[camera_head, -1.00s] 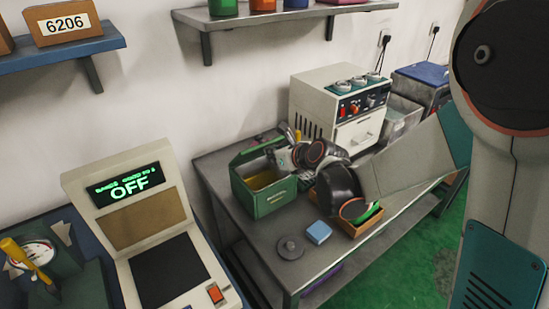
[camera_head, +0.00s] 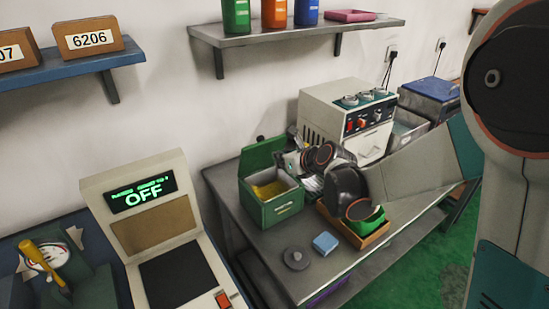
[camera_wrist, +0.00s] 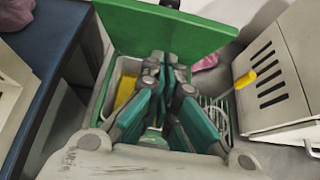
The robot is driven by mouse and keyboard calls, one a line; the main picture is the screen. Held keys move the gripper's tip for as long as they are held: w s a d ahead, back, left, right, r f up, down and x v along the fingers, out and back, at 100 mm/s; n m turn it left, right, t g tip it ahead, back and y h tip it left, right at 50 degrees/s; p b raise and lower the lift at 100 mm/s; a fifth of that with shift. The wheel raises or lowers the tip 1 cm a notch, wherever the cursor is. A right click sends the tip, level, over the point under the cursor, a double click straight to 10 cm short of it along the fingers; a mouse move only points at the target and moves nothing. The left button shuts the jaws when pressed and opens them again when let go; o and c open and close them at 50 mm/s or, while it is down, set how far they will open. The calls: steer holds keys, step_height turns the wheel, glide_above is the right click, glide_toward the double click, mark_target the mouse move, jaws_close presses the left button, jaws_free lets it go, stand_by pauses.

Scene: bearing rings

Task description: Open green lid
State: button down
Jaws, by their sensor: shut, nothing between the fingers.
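The green box (camera_head: 272,207) stands at the back left of the grey table. Its green lid (camera_head: 258,157) is raised and stands about upright along the back edge, so the box is open and something yellow (camera_head: 268,189) shows inside. In the wrist view the lid (camera_wrist: 205,38) spans the top, with the yellow thing (camera_wrist: 125,90) below it. My gripper (camera_wrist: 166,58) is shut and empty, over the box opening, its fingertips close to the inner face of the lid. I cannot tell if they touch it. In the head view my gripper (camera_head: 290,162) is small and partly hidden.
A white machine with knobs (camera_head: 345,120) stands behind my arm. An orange-brown tray with a green item (camera_head: 372,222), a blue block (camera_head: 325,243) and a grey disc (camera_head: 296,258) are on the table. A device reading OFF (camera_head: 150,210) stands left.

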steer(key=s+d+r+n+h+p, duration=0.1)
steer(key=s+d+r+n+p, duration=0.1)
steer(key=s+d+r+n, duration=0.3)
steer(key=s+d+r+n+h+p, duration=0.1)
steer(key=s+d+r+n+p, duration=0.15)
steer(key=s+r, duration=0.45)
steer(key=s+d+f+n+g+h, duration=0.1)
steer(key=s+d+n+h, duration=0.1)
steer(key=s+d+n, duration=0.65)
steer(key=s+d+f+n+g+h, duration=0.2)
steer(key=s+d+n+h, duration=0.1)
steer(key=s+n, duration=1)
steer(key=m+t+y+b, duration=0.45)
steer(key=m+y, duration=0.35)
steer(key=m, duration=2.1)
glide_toward(265, 151)
step_height(265, 151, down, 2)
steer(key=w+a, duration=0.2)
steer(key=shift+w+a+r+b, duration=0.15)
steer(key=shift+w+b, duration=0.25)
steer(key=shift+w, duration=0.3)
